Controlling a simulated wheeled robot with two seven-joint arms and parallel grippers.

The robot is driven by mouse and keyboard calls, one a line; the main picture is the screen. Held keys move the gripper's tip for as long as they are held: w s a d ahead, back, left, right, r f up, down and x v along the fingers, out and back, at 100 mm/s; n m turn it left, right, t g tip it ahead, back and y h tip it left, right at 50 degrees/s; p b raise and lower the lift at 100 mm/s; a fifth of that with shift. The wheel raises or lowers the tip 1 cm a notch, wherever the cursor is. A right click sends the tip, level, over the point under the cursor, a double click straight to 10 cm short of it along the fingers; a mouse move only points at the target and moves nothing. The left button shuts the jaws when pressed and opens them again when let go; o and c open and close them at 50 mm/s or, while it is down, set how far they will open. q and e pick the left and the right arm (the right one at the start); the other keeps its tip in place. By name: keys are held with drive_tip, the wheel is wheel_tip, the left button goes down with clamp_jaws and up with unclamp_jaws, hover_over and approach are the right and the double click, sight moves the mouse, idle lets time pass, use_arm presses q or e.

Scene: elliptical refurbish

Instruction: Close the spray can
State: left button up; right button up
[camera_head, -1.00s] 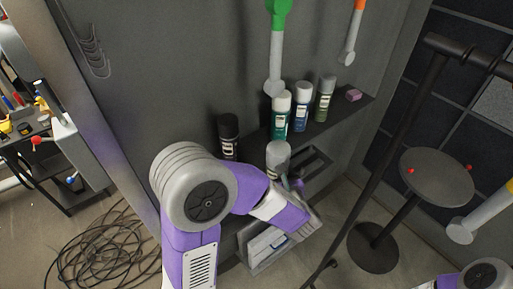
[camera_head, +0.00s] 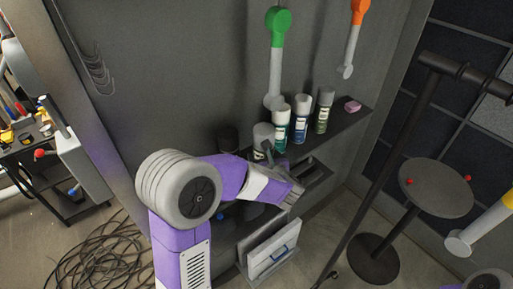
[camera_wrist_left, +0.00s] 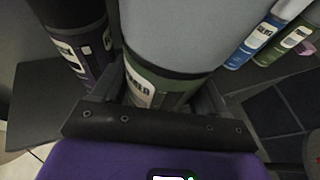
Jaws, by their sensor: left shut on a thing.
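A spray can with a grey top (camera_head: 263,134) stands near the left part of the shelf (camera_head: 338,118) in the head view. In the left wrist view the same can shows close up, with its wide grey top (camera_wrist_left: 190,35) and green body (camera_wrist_left: 165,82). My left gripper (camera_wrist_left: 158,98) is shut on this can's green body. In the head view my left gripper (camera_head: 270,158) partly hides the can's lower part. I cannot tell whether the can's base touches the shelf. My right gripper is not in view.
A dark can (camera_head: 228,138) stands left of the held can. Teal (camera_head: 281,125), blue (camera_head: 301,120) and olive (camera_head: 323,110) cans stand to its right, with a pink block (camera_head: 352,106) beyond. A lower tray holds a white case (camera_head: 270,250). A round stand (camera_head: 437,190) is at right.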

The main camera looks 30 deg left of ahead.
use_arm(q)
drive_tip(key=w+a, duration=0.5)
drive_tip(key=shift+w+a+p, duration=0.2)
drive_tip(key=shift+w+p, duration=0.05)
drive_tip(key=shift+p, duration=0.1)
drive_tip(key=shift+a, duration=0.1)
drive_tip(key=shift+w+a+f, duration=0.15)
drive_tip(key=shift+w+f, duration=0.05)
drive_tip(key=shift+f, duration=0.7)
drive_tip(key=shift+w+a+f, duration=0.1)
drive_tip(key=shift+w+f, duration=0.1)
drive_tip(key=shift+f, duration=0.65)
drive_tip(key=shift+s, duration=0.1)
drive_tip(key=shift+f+b, duration=0.15)
drive_tip(key=shift+b, duration=0.2)
drive_tip(key=o, duration=1.7)
drive_tip(key=shift+c, duration=0.2)
